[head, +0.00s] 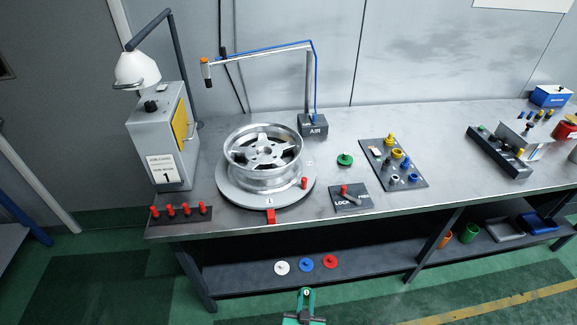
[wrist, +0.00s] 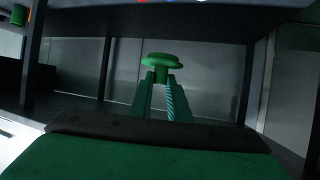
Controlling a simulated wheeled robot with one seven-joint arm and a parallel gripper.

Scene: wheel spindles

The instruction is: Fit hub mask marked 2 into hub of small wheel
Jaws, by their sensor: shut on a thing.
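A silver spoked wheel (head: 264,155) lies flat on a round grey turntable (head: 228,192) on the bench. Its hub is the dark centre between the spokes. My gripper (head: 305,303) is low in front of the bench, well away from the wheel. In the wrist view, my gripper (wrist: 164,95) is shut on the stem of a green disc-shaped mask (wrist: 162,60), held upright with the disc on top. A pale round mark shows on the held piece in the head view, too small to read. Another green disc (head: 345,159) with a knob lies on the bench.
White (head: 282,268), blue (head: 306,264) and red (head: 330,262) discs lie on the lower shelf. A lamp cabinet (head: 160,140) with a card stands left, an AIR post (head: 313,125) behind the wheel. The LOCK lever plate (head: 350,199) and peg board (head: 393,163) are right.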

